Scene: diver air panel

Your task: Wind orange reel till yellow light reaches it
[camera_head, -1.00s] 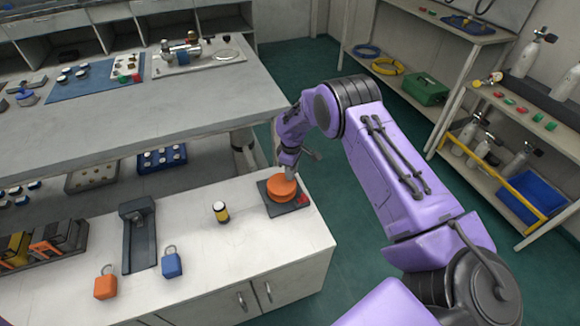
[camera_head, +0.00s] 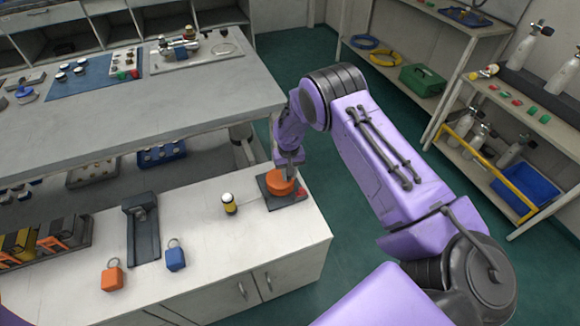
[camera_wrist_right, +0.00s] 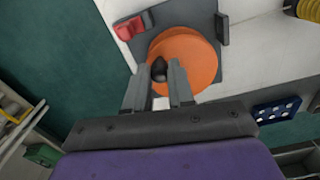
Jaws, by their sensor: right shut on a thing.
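The orange reel (camera_head: 279,181) sits on a dark square base at the right end of the white cabinet top. It also shows from above in the right wrist view (camera_wrist_right: 190,55). My right gripper (camera_head: 288,160) is over the reel. In the right wrist view its fingers (camera_wrist_right: 159,78) are shut on a small black knob (camera_wrist_right: 159,68) near the reel's edge. A small yellow and black light with a white top (camera_head: 229,203) stands on the cabinet top, left of the reel and apart from it. My left gripper is not in view.
A red piece (camera_head: 301,191) is on the base's corner. A dark stand (camera_head: 143,230), an orange padlock (camera_head: 112,277) and a blue padlock (camera_head: 175,257) are to the left. The grey bench (camera_head: 180,100) is behind. The cabinet top in front of the reel is clear.

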